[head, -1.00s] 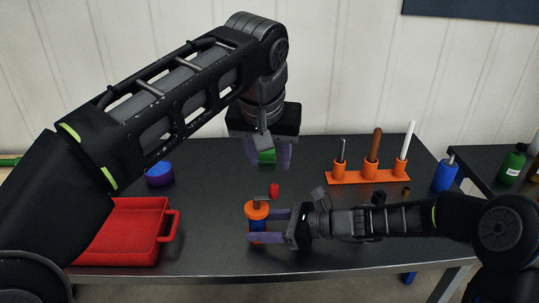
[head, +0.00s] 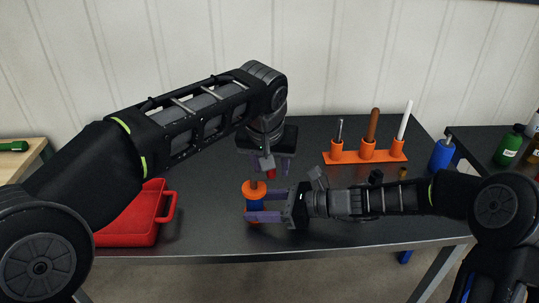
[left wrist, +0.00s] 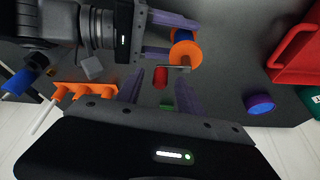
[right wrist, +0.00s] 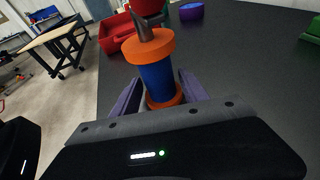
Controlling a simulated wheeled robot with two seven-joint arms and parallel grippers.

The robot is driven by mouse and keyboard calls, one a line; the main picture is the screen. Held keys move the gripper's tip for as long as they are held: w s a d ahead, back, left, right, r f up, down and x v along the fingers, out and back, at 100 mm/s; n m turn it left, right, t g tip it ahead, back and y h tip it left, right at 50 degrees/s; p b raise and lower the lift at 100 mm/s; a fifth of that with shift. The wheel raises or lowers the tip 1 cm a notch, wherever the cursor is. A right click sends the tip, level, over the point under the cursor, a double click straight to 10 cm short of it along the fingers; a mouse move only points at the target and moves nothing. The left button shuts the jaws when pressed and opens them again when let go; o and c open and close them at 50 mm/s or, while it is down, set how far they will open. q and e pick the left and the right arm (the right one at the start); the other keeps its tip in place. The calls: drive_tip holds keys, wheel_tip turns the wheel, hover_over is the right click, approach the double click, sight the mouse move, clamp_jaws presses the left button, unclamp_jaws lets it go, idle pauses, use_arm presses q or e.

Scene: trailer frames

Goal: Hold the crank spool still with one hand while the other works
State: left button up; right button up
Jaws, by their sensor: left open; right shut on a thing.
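The crank spool has orange flanges (head: 255,187) and a blue middle (right wrist: 157,76). It stands upright near the table's front edge. Its grey crank arm (left wrist: 174,68) ends in a red handle (left wrist: 160,77), which also shows in the head view (head: 271,174). My right gripper (head: 250,207) is shut on the spool's body from the right, one finger on each side. My left gripper (head: 274,166) points down above the crank. It is open, with the red handle between its fingers in the left wrist view; I cannot tell whether they touch.
A red tray (head: 165,220) lies at left, partly hidden by my left arm. An orange rack (head: 365,156) with upright tools and a blue bottle (head: 442,154) stand at right. A purple-blue round thing (left wrist: 259,103) and a green thing (left wrist: 168,106) are on the table.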

use_arm(q)
drive_tip(key=shift+w+f, duration=0.1)
drive_tip(key=shift+f, duration=0.1)
clamp_jaws()
idle(0.4)
